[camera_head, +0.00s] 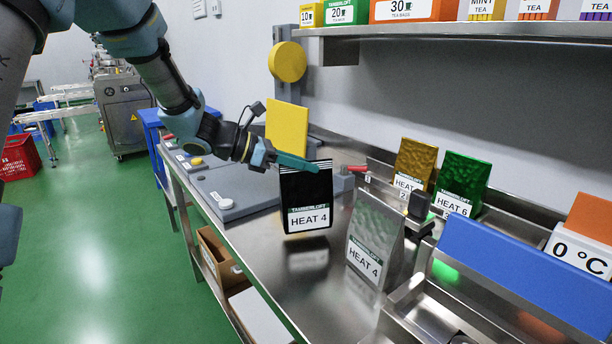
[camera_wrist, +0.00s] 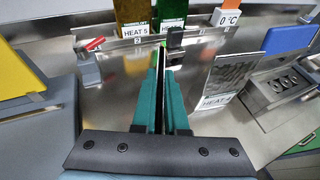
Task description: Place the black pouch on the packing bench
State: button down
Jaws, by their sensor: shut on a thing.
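The black pouch (camera_head: 306,190), with a white "HEAT 4" label, hangs upright below my gripper (camera_head: 297,163) in the head view. My gripper is shut on its top edge. In the wrist view the pouch (camera_wrist: 158,88) shows only as a thin dark strip between the teal fingers (camera_wrist: 161,95). The steel packing bench (camera_head: 265,262) lies under it and mirrors it.
A silver "HEAT 4" pouch (camera_head: 375,240) stands just right of the black one. Gold (camera_head: 415,163) and green (camera_head: 462,180) pouches stand at the back. A grey sealer-like unit (camera_head: 225,190) is at left, and a blue panel (camera_head: 525,268) at right.

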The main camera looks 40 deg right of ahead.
jog(key=shift+f, duration=1.3)
jog(key=c, duration=0.9)
grip_release()
jog(key=b+v, duration=0.2)
jog(key=v, duration=1)
jog(key=shift+s+a+f+m+t+y, duration=0.15)
jog(key=shift+a+f+m+t+y, duration=1.6)
jog(key=shift+a, duration=4.65)
jog(key=shift+s+a+f+m+t+y, duration=0.15)
jog(key=shift+a+f+m+t+y, duration=0.65)
jog(key=shift+a+f+m+y, duration=3.75)
jog(key=shift+s+a+r+m+t+h, duration=0.25)
jog(key=shift+a+m+t, duration=0.75)
jog(key=shift+a, duration=7.3)
jog(key=shift+w+r+n+t, duration=0.1)
jog(key=shift+n+t, duration=0.15)
jog(key=shift+n, duration=0.05)
